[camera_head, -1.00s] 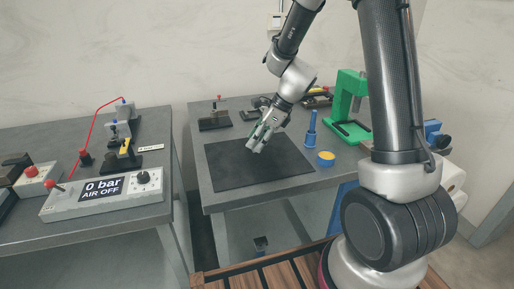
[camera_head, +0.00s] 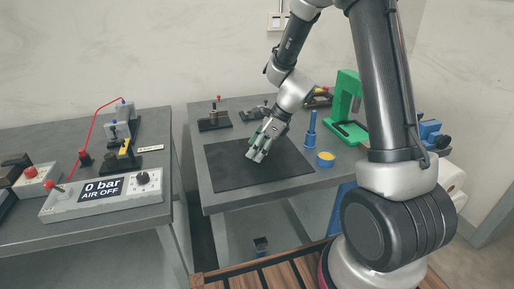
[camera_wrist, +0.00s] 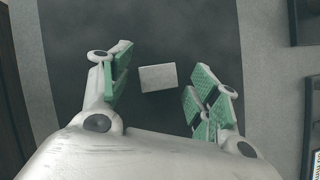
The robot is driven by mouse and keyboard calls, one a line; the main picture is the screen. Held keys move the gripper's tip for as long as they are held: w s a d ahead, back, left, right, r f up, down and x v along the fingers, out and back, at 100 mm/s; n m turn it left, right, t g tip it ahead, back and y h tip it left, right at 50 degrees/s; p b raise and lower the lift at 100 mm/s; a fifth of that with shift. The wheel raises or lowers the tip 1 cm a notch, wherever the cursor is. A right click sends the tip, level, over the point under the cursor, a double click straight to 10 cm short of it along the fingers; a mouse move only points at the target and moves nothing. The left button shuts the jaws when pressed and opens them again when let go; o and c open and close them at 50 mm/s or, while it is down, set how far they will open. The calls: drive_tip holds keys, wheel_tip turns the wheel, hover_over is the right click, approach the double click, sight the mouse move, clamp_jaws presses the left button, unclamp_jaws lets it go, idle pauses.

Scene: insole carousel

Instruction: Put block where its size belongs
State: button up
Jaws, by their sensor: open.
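A small pale grey block (camera_wrist: 158,77) lies on the dark mat (camera_wrist: 150,30) in the wrist view. In the head view the block cannot be made out, as my gripper covers that spot. My gripper (camera_wrist: 158,92) is open, with one green-padded finger on either side of the block and gaps between. In the head view my gripper (camera_head: 257,157) points down just above the mat (camera_head: 228,172). I cannot tell exactly how high the fingertips are. No place marked by block size can be made out.
Right of the mat stand a blue post (camera_head: 311,130), a yellow-topped blue cup (camera_head: 326,158) and a green press (camera_head: 349,105). Small fixtures (camera_head: 214,122) line the back of the table. A control box (camera_head: 103,190) sits on the left table, across a gap.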

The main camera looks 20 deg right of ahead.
drive_tip(key=v, duration=1.1)
drive_tip(key=s+d+r+n+h, duration=0.2)
drive_tip(key=s+d+r+n, duration=0.1)
drive_tip(key=s+n, duration=0.4)
drive_tip(key=s+d+r+n+t+h, duration=0.1)
drive_tip(key=s+d+r+n, duration=0.2)
drive_tip(key=s+r+n, duration=0.2)
drive_tip(key=s+d+r+n+t+h, duration=0.1)
drive_tip(key=s+d+r+n+h, duration=0.1)
drive_tip(key=s+n, duration=0.8)
wheel_tip(320, 180, up, 2)
drive_tip(key=s+d, duration=0.1)
drive_tip(key=s, duration=0.1)
drive_tip(key=shift+s+h, duration=0.3)
drive_tip(key=shift+d+r, duration=0.1)
drive_tip(key=shift+d, duration=0.05)
